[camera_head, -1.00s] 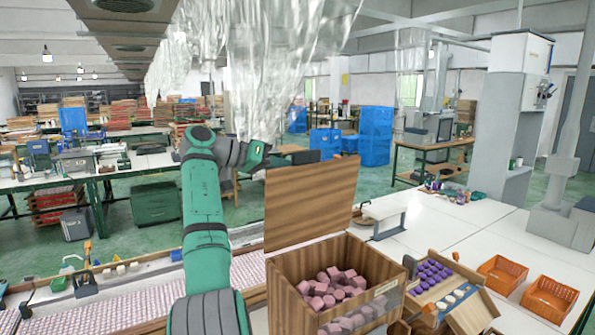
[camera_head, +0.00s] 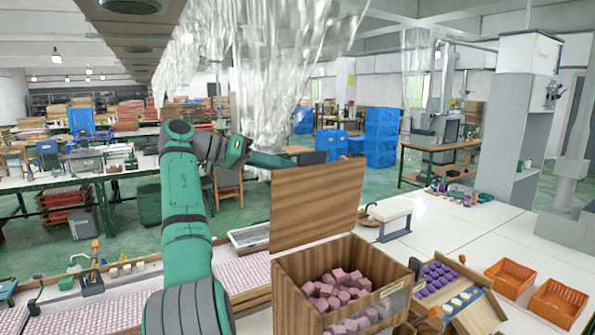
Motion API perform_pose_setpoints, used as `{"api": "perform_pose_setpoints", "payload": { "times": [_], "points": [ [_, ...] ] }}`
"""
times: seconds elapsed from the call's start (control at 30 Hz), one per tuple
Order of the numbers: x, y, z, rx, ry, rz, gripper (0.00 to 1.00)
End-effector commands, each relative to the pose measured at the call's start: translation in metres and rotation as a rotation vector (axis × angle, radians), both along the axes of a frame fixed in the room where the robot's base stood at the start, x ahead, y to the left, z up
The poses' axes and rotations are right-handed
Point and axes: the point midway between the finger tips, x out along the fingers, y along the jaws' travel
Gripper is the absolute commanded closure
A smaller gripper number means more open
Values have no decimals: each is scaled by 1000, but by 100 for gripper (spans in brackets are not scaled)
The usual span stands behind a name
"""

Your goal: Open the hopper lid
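The hopper is a wooden box (camera_head: 297,282) with a clear front panel, at the lower middle of the head view. Its wooden lid (camera_head: 318,205) stands upright along the back edge, so the top is open. Pink blocks (camera_head: 336,288) lie inside. My green arm rises left of the hopper and bends right at the top. My gripper (camera_head: 312,158) end appears at or just above the lid's top edge, behind it in the picture. Its fingers are not clear, and I cannot tell whether it touches the lid.
Right of the hopper, a wooden tray (camera_head: 447,309) holds purple and pale pieces. Two orange baskets (camera_head: 512,278) and a small white stand (camera_head: 390,211) are on the white table (camera_head: 450,230). A conveyor with a pink-and-white patterned surface (camera_head: 120,312) runs at left. Clear plastic curtains (camera_head: 270,80) hang beyond the arm.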

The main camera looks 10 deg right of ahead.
Motion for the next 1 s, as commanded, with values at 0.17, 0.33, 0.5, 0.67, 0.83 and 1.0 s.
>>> {"api": "perform_pose_setpoints", "payload": {
  "times": [0.17,0.33,0.5,0.67,0.83,1.0],
  "points": [
    [-6,28,11,0,1,1,83],
    [-9,40,15,-1,0,-1,83],
    [-10,43,15,-1,1,-1,83],
    [-10,43,15,-1,1,-1,83],
    [-2,52,9,-3,14,39,83],
    [40,106,-22,-28,88,285,83]
  ]
}}
